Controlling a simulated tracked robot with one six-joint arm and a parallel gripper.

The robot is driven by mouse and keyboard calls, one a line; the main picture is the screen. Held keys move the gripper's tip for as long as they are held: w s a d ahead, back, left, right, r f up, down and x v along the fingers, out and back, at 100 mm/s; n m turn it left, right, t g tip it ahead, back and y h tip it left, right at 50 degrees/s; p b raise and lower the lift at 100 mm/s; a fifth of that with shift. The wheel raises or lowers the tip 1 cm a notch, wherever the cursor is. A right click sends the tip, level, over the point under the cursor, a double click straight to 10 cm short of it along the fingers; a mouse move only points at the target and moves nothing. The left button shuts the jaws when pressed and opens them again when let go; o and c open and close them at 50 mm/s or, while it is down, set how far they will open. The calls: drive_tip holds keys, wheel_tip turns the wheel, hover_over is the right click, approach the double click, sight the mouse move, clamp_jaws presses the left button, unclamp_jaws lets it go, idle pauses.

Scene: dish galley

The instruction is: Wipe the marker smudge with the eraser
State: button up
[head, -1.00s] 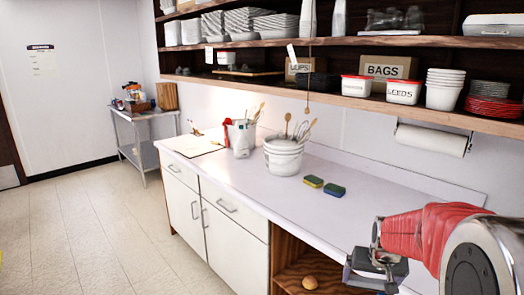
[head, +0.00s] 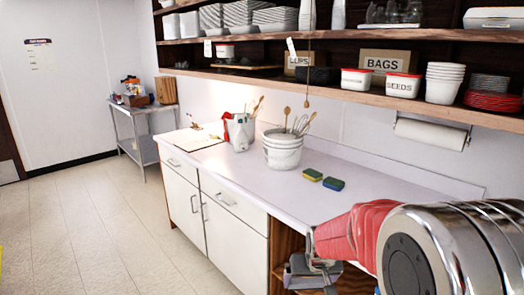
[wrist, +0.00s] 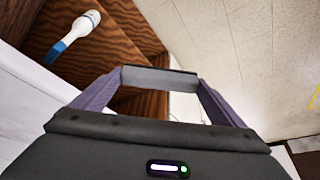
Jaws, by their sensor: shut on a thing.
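In the wrist view, a grey block with a dark edge, which looks like the eraser (wrist: 160,79), sits between the two fingertips. My gripper (wrist: 160,84) is shut on it. In the head view my gripper (head: 314,272) hangs low at the counter's front edge, by the open wooden cabinet, and is partly hidden by my arm. I cannot make out a marker smudge in either view.
A blue-and-white brush (wrist: 75,36) shows by the wood in the wrist view. The floor (head: 90,215) at left is clear.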

drive_tip(key=w+r+m, duration=0.1)
drive_tip(key=w+r, duration=0.2)
drive_tip(key=r, duration=0.5)
drive_tip(key=w+r+m+h, duration=0.1)
drive_tip(key=w+r, duration=0.3)
drive_tip(key=r, duration=0.4)
drive_tip(key=shift+w+r+m, duration=0.15)
drive_tip(key=shift+w+m, duration=0.15)
drive_tip(key=shift+m, duration=0.4)
